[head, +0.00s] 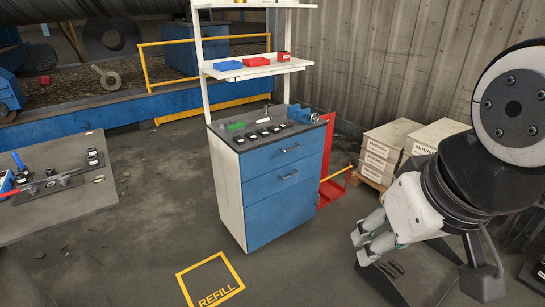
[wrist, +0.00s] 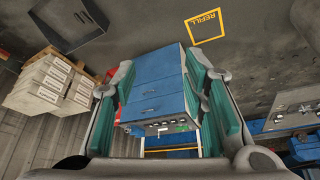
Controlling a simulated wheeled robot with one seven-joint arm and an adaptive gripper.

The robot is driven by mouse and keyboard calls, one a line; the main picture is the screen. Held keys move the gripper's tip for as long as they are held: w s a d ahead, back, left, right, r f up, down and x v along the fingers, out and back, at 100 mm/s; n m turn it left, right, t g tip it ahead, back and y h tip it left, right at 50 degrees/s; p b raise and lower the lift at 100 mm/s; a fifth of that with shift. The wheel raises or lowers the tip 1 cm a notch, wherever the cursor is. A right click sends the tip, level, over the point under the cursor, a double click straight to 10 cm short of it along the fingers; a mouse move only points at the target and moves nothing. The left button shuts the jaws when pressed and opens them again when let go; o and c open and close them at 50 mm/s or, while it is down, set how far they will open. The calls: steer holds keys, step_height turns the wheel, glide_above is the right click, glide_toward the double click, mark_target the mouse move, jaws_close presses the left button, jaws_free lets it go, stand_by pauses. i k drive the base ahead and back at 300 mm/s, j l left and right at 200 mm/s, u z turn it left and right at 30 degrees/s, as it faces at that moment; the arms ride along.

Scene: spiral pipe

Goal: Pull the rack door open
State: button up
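The rack is a white cabinet (head: 226,192) with a blue front, a dark worktop and shelves above. Its front has two upper blue panels, each with a handle: the upper handle (head: 291,149) and the lower handle (head: 289,174). Below them is a larger blue panel (head: 280,213) with no handle that I can make out. All the panels look closed. My gripper (head: 366,243) is to the right of the rack, apart from it and low in the head view. In the wrist view my gripper (wrist: 160,85) is open and empty, with the blue front (wrist: 155,88) seen between its fingers.
White boxes (head: 388,147) are stacked right of the rack, by a red stand (head: 327,180). A table with tools (head: 75,212) stands at the left. A yellow REFILL square (head: 210,279) marks clear floor before the rack. Small parts lie on the worktop (head: 262,133).

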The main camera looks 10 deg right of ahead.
mark_target(269, 218)
steer(key=i+j+z, duration=0.2)
steer(key=i, duration=0.35)
steer(key=i+z, duration=0.15)
steer(key=i, duration=0.4)
steer(key=i+j+z, duration=0.2)
steer(key=i, duration=0.35)
steer(key=i+j+z, duration=0.2)
steer(key=i+j, duration=0.2)
steer(key=i+j+z, duration=0.15)
steer(key=i+j, duration=0.25)
steer(key=i, duration=0.15)
